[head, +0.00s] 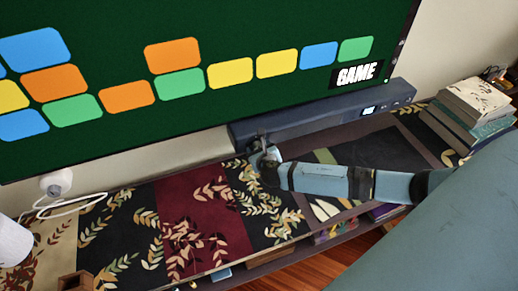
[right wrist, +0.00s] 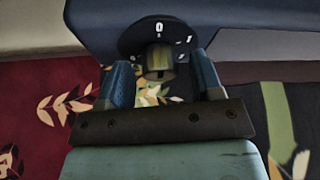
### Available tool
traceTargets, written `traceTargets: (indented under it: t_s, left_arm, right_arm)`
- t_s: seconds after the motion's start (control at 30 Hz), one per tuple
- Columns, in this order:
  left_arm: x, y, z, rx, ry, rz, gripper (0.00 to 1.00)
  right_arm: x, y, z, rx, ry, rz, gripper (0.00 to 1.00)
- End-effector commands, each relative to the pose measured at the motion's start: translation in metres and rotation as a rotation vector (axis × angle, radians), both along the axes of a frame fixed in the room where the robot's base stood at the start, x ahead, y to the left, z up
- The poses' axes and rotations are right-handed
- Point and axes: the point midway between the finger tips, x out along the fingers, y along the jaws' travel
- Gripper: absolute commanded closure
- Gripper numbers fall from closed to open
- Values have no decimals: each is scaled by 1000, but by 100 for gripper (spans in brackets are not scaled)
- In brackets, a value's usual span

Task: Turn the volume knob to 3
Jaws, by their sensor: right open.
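The volume knob (right wrist: 156,62) sits on a dark round dial on the front of the blue-grey soundbar (head: 300,124). In the right wrist view the dial shows a white 0 at the top, with a 1 and another small mark to its right. Where the knob's pointer stands is hard to read. My right gripper (head: 262,158) is at the soundbar's left end. Its open fingers (right wrist: 161,72) lie on either side of the knob with visible gaps, and I cannot tell whether either touches it. My left gripper is not in view.
A large screen (head: 200,50) hangs above the soundbar. A patterned shelf top (head: 200,215) runs below. Stacked books (head: 470,115) stand to the right. A white round device with a cable (head: 57,183) and a small wooden box (head: 76,282) are on the left.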

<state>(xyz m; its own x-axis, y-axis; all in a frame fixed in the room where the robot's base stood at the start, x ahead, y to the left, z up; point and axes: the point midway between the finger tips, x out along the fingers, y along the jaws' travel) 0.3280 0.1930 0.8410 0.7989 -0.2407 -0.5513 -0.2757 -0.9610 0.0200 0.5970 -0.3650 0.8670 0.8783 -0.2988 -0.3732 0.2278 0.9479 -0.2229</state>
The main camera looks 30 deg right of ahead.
Motion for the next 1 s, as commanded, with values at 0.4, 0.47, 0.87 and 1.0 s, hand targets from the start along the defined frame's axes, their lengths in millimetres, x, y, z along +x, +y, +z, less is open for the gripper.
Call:
traceTargets:
  t_s: [0.4,0.47,0.87,1.0]
  left_arm:
    - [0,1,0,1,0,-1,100]
    - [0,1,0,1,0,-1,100]
    - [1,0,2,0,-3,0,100]
    - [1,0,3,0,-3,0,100]
  right_arm:
    - [2,-1,-1,1,1,-1,63]
    - [2,-1,-1,1,1,-1,77]
    - [2,-1,-1,39,-9,-1,90]
    - [1,-1,-1,104,-23,0,89]
